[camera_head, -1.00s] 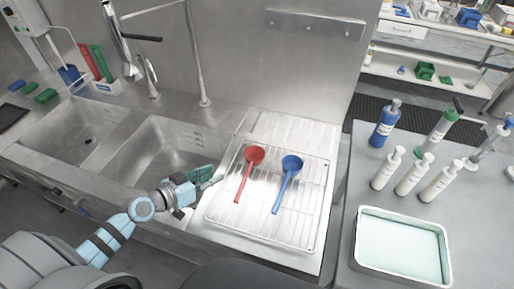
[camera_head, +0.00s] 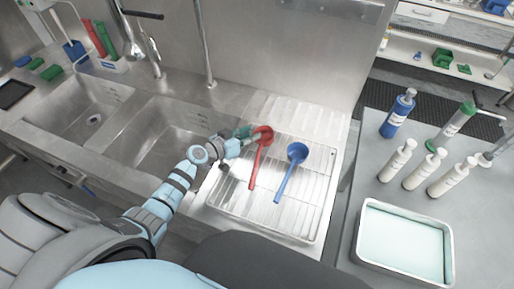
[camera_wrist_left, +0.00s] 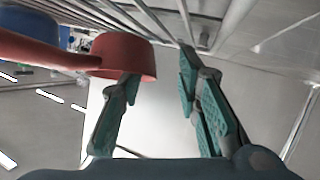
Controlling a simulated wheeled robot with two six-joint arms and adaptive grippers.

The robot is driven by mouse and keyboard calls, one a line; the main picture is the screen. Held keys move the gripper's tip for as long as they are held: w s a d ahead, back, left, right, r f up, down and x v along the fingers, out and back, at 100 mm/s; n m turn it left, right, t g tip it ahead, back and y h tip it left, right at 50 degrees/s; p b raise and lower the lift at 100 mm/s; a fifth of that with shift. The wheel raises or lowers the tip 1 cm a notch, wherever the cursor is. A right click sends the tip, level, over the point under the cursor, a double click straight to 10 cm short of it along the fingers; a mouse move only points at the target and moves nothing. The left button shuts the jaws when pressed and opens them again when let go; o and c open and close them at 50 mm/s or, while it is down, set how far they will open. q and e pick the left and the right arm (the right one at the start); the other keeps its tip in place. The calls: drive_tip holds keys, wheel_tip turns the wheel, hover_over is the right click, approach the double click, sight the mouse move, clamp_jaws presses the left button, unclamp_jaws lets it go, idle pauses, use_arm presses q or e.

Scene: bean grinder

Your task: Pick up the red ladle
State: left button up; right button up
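The red ladle (camera_head: 256,165) lies on the wire rack with its bowl at the far end and its handle toward me. My left gripper (camera_head: 246,134) is at the left side of the bowl in the head view. In the left wrist view, its two green fingers (camera_wrist_left: 160,75) are spread apart. The red bowl (camera_wrist_left: 122,54) is by the tip of the left finger there, not between the two fingers. I cannot tell whether they touch. My right gripper is not in view.
A blue ladle (camera_head: 290,172) lies just right of the red one on the wire rack (camera_head: 312,205). A sink basin (camera_head: 150,145) is to the left. Several bottles and a metal tray (camera_head: 365,262) stand on the right table.

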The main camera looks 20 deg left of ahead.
use_arm(q)
drive_tip(key=shift+w+d+f, duration=0.15)
drive_tip(key=shift+w, duration=0.05)
clamp_jaws()
